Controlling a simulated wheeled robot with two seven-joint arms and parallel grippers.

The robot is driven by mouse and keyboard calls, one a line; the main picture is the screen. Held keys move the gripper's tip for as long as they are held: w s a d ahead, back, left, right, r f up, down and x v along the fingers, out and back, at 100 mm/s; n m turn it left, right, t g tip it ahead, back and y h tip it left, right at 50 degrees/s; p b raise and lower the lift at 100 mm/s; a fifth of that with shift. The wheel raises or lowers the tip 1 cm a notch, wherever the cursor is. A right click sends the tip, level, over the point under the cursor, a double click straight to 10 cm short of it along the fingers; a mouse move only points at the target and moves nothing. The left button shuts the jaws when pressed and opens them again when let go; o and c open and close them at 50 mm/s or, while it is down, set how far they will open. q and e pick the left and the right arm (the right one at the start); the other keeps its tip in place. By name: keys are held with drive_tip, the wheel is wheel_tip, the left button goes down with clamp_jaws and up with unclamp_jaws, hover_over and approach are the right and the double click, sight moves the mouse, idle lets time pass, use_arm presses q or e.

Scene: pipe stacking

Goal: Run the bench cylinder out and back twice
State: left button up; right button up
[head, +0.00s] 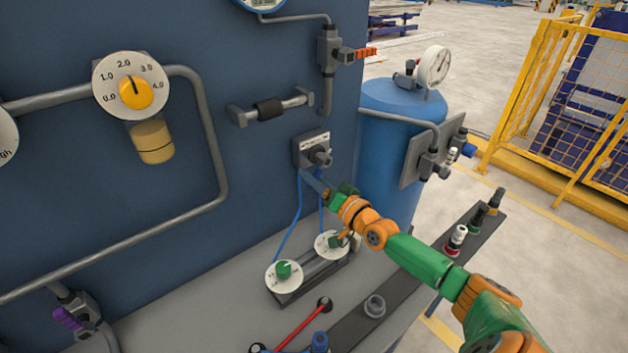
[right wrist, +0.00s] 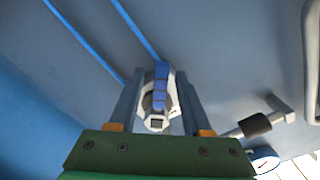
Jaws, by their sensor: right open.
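The bench cylinder (head: 318,268) lies on the grey bench, with a round white dial and green knob (head: 284,272) at its near end and a second white dial (head: 328,246) at its far end. Thin blue hoses run up from it to a grey hand valve (head: 311,148) on the blue panel. My right gripper (head: 327,188) is just below this valve. In the right wrist view, its open fingers stand on either side of a blue lever (right wrist: 161,88) in front of a pale hub. I cannot tell whether they touch it. My left gripper is not in view.
A yellow regulator knob (head: 136,92) and grey pipes are on the panel at left. A blue tank (head: 393,150) with a gauge stands behind my right arm. A red lever (head: 303,325) and a dark rail with fittings (head: 455,240) are on the near bench.

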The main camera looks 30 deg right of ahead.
clamp_jaws()
idle(1.4)
